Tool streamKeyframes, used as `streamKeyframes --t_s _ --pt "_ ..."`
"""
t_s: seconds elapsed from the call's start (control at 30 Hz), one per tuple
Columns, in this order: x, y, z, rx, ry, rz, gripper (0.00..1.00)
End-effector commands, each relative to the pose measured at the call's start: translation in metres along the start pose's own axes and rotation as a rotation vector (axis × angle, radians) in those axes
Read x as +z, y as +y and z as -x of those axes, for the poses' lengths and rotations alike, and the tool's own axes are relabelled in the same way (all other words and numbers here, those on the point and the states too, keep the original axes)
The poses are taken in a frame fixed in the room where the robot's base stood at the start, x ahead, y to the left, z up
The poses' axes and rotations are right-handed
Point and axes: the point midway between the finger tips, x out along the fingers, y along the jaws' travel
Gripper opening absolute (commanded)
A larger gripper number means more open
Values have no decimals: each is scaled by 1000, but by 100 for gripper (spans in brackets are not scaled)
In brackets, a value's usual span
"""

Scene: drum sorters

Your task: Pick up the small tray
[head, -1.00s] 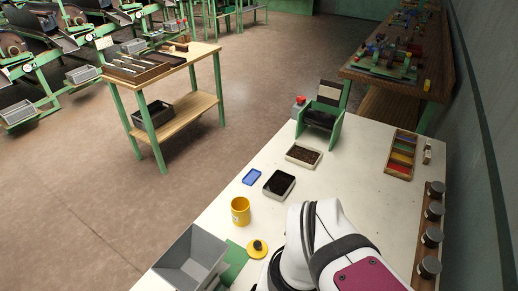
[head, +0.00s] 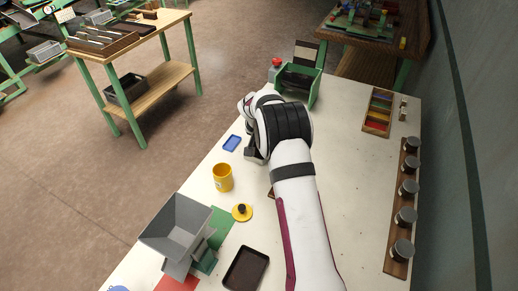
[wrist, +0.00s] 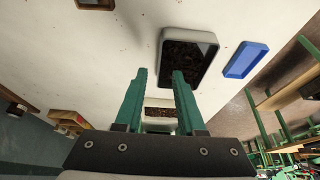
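Several trays lie on the white table, and I cannot tell which the task means. A small blue tray (head: 232,143) lies near the left edge; it also shows in the wrist view (wrist: 246,60). In the wrist view, a light-rimmed tray with dark contents (wrist: 214,48) lies just beyond the fingertips, and a cream tray (wrist: 160,103) shows between the fingers. My arm hides both in the head view. An empty dark brown tray (head: 246,270) lies at the near edge. My gripper (wrist: 160,75) is open and empty, its green fingers apart, above the table.
A yellow cup (head: 223,177), a yellow disc with a black knob (head: 242,211) and a grey hopper (head: 177,227) stand left of my arm. A green box stand (head: 300,84) is at the far end. A jar rack (head: 403,210) lines the right. The table's right-centre is clear.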

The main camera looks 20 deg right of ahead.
Motion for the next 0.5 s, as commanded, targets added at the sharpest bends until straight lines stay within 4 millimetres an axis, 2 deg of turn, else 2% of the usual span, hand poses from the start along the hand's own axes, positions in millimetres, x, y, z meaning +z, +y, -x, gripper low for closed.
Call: streamKeyframes --t_s 0.3,0.5 --pt "-5 1 -53 0 0 -1 39" --pt "-6 1 -57 -1 1 -1 39"
